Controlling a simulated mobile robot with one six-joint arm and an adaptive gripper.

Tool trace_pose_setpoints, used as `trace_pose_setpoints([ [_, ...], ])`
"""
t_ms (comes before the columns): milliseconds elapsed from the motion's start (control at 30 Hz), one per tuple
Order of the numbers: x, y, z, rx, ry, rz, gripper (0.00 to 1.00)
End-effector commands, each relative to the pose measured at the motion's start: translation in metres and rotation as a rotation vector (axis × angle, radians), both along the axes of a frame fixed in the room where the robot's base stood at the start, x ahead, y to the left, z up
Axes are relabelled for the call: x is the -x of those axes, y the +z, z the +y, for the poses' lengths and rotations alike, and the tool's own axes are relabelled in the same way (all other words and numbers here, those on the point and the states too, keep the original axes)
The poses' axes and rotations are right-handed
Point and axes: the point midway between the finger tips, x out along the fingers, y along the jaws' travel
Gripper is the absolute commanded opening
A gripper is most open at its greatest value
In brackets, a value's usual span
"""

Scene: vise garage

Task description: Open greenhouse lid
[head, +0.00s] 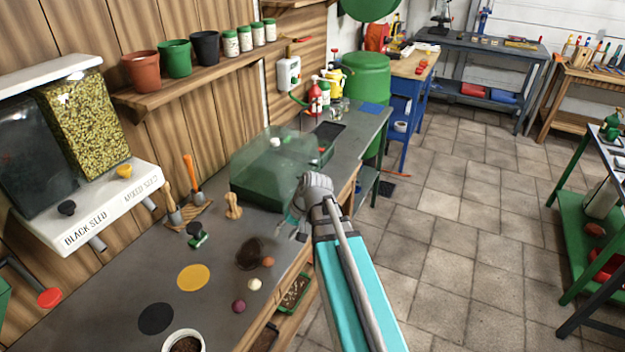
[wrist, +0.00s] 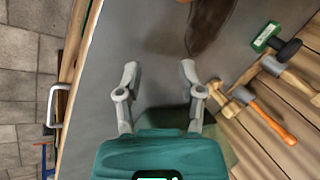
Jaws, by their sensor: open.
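The greenhouse (head: 262,190) is a dark green box with a clear, greenish lid (head: 255,150). It stands on the grey workbench, behind and left of my wrist in the head view. The lid looks down, though its edge is partly hidden by my arm. My gripper (head: 291,226) is at the near right side of the greenhouse, over the bench's front edge area. In the wrist view my gripper (wrist: 160,72) has its two grey fingers apart, with only bench surface between them. I cannot tell whether it touches the greenhouse.
On the grey bench (head: 225,255) lie a brown dish (head: 249,254), small balls, and yellow (head: 193,277) and black discs. Seed dispensers (head: 85,120) hang at left.

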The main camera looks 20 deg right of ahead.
Motion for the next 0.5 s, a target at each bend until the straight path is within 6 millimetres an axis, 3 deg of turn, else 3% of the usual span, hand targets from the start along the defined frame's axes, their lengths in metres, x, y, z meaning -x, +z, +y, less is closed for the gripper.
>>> trace_pose_setpoints([
  [200,-0.037,0.0,-0.05,-0.211,-0.148,-0.094,0.5],
  [500,-0.071,0.019,-0.137,-0.488,-0.347,-0.253,0.5],
])
